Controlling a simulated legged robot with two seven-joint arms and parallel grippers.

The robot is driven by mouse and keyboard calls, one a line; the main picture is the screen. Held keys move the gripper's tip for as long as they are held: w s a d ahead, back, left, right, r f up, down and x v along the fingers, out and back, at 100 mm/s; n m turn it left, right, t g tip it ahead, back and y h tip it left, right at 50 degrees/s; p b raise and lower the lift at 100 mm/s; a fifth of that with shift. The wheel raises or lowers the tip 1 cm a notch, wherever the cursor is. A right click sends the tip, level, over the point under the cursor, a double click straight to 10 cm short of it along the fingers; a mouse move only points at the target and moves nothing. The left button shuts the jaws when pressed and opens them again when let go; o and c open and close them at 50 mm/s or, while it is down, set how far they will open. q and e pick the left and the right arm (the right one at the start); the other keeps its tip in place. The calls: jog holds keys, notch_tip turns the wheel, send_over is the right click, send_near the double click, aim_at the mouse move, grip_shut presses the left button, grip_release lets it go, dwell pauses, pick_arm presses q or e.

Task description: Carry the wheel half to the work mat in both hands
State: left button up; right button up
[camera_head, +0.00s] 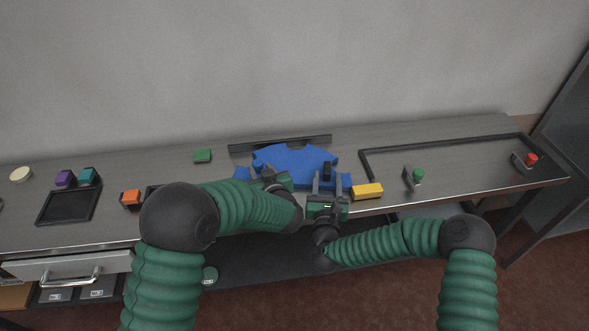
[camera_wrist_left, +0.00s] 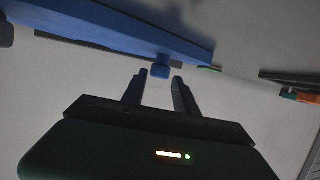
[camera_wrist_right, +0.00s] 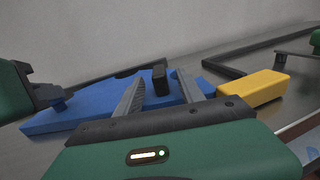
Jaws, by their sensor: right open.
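The blue piece (camera_head: 295,162), which I take for the wheel half, lies flat at the middle of the table. My left gripper (camera_head: 268,174) is at its near left part. In the left wrist view its fingers (camera_wrist_left: 159,84) are apart, with a small blue knob (camera_wrist_left: 160,70) just beyond the tips. My right gripper (camera_head: 325,180) is open at the near right part. In the right wrist view an upright black block (camera_wrist_right: 160,82) on the blue piece (camera_wrist_right: 95,105) shows between its fingers (camera_wrist_right: 158,85). Contact cannot be told. The near edge is partly hidden by my grippers.
A black-framed area (camera_head: 440,143), perhaps the work mat, is on the right of the table. A yellow block (camera_head: 367,191) lies beside my right gripper. A green-topped knob (camera_head: 418,175) stands at the frame's near edge. A dark bar (camera_head: 315,139) lies behind the blue piece.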

aim_at(257, 161)
pick_arm(q)
jog(key=x, duration=0.7)
jog(key=shift+w+f, duration=0.15)
jog(key=shift+w, duration=0.05)
pick_arm(e)
jog(key=w, duration=0.7)
jog(key=shift+w+d+f, duration=0.15)
jog(key=shift+w+d, duration=0.1)
pick_arm(q)
jog(key=shift+w, duration=0.2)
pick_arm(e)
jog(key=shift+w+d, duration=0.1)
jog(key=shift+w, duration=0.1)
pick_arm(q)
jog(key=shift+a, duration=0.1)
jog(key=shift+f, duration=0.1)
jog(key=shift+a, duration=0.1)
grip_shut()
pick_arm(e)
jog(key=c, duration=0.8)
grip_shut()
pick_arm(q)
jog(key=shift+w, duration=0.1)
pick_arm(e)
jog(key=shift+w+r, duration=0.1)
jog(key=shift+r, duration=0.1)
